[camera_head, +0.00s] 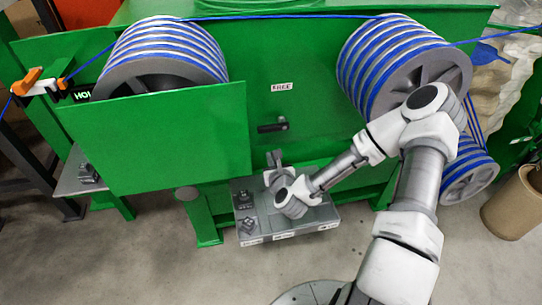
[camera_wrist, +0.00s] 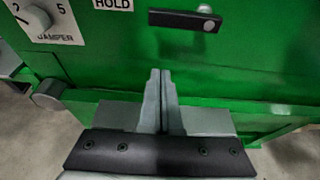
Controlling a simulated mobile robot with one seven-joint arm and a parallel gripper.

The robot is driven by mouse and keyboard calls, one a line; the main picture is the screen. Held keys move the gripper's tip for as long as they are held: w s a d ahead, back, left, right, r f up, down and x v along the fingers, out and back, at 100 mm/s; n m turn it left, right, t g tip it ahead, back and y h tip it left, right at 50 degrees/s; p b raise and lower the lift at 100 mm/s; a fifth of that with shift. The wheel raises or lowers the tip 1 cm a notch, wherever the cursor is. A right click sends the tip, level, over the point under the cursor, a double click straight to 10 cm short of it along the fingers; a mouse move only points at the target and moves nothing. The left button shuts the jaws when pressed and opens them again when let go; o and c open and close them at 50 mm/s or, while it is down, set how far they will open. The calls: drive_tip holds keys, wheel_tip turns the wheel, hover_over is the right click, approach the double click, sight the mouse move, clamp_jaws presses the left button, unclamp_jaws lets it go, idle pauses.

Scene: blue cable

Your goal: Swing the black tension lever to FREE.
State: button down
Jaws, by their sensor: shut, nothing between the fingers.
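The black tension lever (camera_head: 268,128) is a short dark bar on the green machine face, lying roughly level. In the wrist view the lever (camera_wrist: 178,18) has a grey round fitting at its right end, and its bar extends left. A small white label (camera_head: 282,87), seemingly reading FREE, is above it in the head view. A HOLD label (camera_wrist: 113,4) is up and left of it in the wrist view. My gripper (camera_wrist: 160,72) is shut and empty, below the lever and apart from it. In the head view my gripper (camera_head: 273,158) is over the grey step.
A dial panel (camera_wrist: 45,20) is left of the lever. A large green panel (camera_head: 160,140) juts out on the left. Drums (camera_head: 405,60) wound with blue cable stand above. A grey step (camera_head: 290,224) with small dark parts lies below my gripper.

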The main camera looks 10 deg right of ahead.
sight(273, 125)
drive_tip(key=w+r, duration=0.1)
drive_tip(key=w, duration=0.5)
drive_tip(key=shift+w+r+b, duration=0.3)
drive_tip(key=shift+w+b, duration=0.1)
drive_tip(key=shift+b, duration=0.05)
